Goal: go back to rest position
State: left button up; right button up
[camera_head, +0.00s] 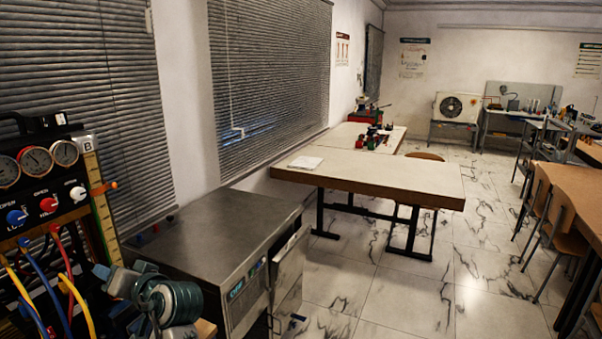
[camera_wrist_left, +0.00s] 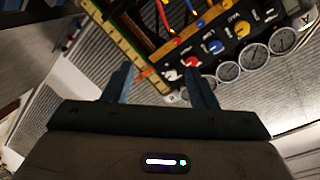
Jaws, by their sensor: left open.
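The gauge rig (camera_head: 40,185) stands at the left edge of the head view, a black panel with a row of round white gauges (camera_head: 36,161). Below them are a blue knob (camera_head: 17,216), a red knob (camera_head: 48,204) and a white knob (camera_head: 78,193). In the left wrist view the rig (camera_wrist_left: 225,50) appears upside down, beyond the fingers. My left gripper (camera_wrist_left: 158,76) is open, its two fingers apart with nothing held between them. My left arm (camera_head: 165,300) shows low at the left in the head view, right of the hoses. My right gripper is not in view.
Blue, red and yellow hoses (camera_head: 69,290) hang from the rig. A grey metal cabinet (camera_head: 215,235) stands just right of my left arm. A long table (camera_head: 380,178) stands beyond it. Open tiled floor (camera_head: 400,290) lies to the right, with chairs (camera_head: 555,240) at the far right.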

pick_arm(q)
jog(key=s+d+f+m+h, duration=0.1)
jog(key=s+f+h, duration=0.2)
jog(key=s+f, duration=0.5)
jog(key=s+d+f+m+h, duration=0.15)
jog(key=s+f+h, duration=0.3)
jog(key=f, duration=0.75)
jog(key=s+d+f+m+g+h, duration=0.1)
jog(key=s+d+f+g+h, duration=0.25)
jog(key=s, duration=0.65)
jog(key=s+d+f+m+g+h, duration=0.15)
jog(key=s+d+f, duration=0.35)
jog(key=s, duration=0.5)
jog(key=a+f+n, duration=0.1)
jog(key=a+f, duration=0.1)
jog(key=f, duration=1.4)
jog(key=a+f, duration=0.2)
jog(key=f, duration=1.3)
jog(key=s+f+g+b, duration=0.1)
jog(key=s+f+g, duration=0.1)
jog(key=s+f, duration=1.7)
jog(key=shift+a+f+n+h, duration=0.3)
jog(key=shift+a+f+h, duration=0.1)
jog(key=shift+f, duration=0.45)
